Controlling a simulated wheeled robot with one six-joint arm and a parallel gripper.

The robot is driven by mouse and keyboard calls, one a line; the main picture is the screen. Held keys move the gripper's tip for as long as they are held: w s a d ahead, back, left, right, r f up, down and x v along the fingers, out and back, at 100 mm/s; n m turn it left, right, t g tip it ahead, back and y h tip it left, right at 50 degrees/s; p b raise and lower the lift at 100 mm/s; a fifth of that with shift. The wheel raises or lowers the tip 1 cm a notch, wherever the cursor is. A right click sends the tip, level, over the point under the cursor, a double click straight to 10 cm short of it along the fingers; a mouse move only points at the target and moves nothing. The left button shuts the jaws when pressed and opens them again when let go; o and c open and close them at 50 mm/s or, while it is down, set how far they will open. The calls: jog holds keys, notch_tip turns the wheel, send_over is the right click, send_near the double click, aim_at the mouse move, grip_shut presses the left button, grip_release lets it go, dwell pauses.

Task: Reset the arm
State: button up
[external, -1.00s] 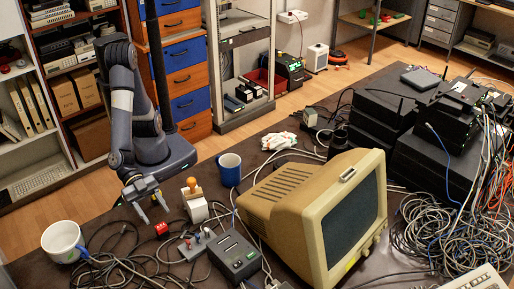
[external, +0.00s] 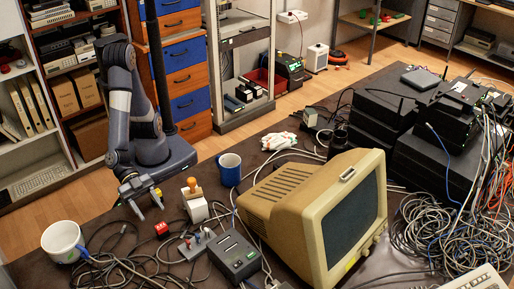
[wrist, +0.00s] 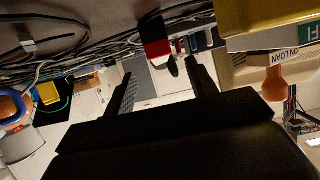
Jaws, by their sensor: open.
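My gripper (external: 148,205) is open and empty in the external view, held above the near left part of the dark table (external: 107,222). In the wrist view its two dark fingers (wrist: 160,88) stand apart with nothing between them. A small red block (external: 161,228) lies on the table just right of and below the gripper. A red and black item (wrist: 157,42) shows beyond the fingers in the wrist view.
A white mug (external: 62,240) stands at the left, and a blue mug (external: 229,169) behind the stamp-like white item (external: 195,203). A grey box (external: 235,257), cables and a beige monitor (external: 285,195) crowd the right. Floor beyond the table's far edge is partly clear.

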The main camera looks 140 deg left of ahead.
jog(key=p+v, duration=0.2)
jog(key=v, duration=0.6)
jog(key=b+x, duration=0.3)
jog(key=x, duration=0.8)
jog(key=shift+w+f+b, duration=0.25)
jog(key=shift+f+b, duration=0.05)
jog(key=shift+f, duration=0.05)
notch_tip(320, 180, up, 11)
jog(key=p, duration=0.6)
jog(key=w+y+p, duration=0.1)
jog(key=w+p, duration=0.9)
jog(key=w, duration=0.8)
jog(key=shift+n, duration=0.4)
jog(key=f, duration=0.3)
jog(key=f+b, duration=0.1)
jog(key=f, duration=0.3)
jog(key=shift+w+f, duration=0.15)
jog(key=shift+w, duration=0.05)
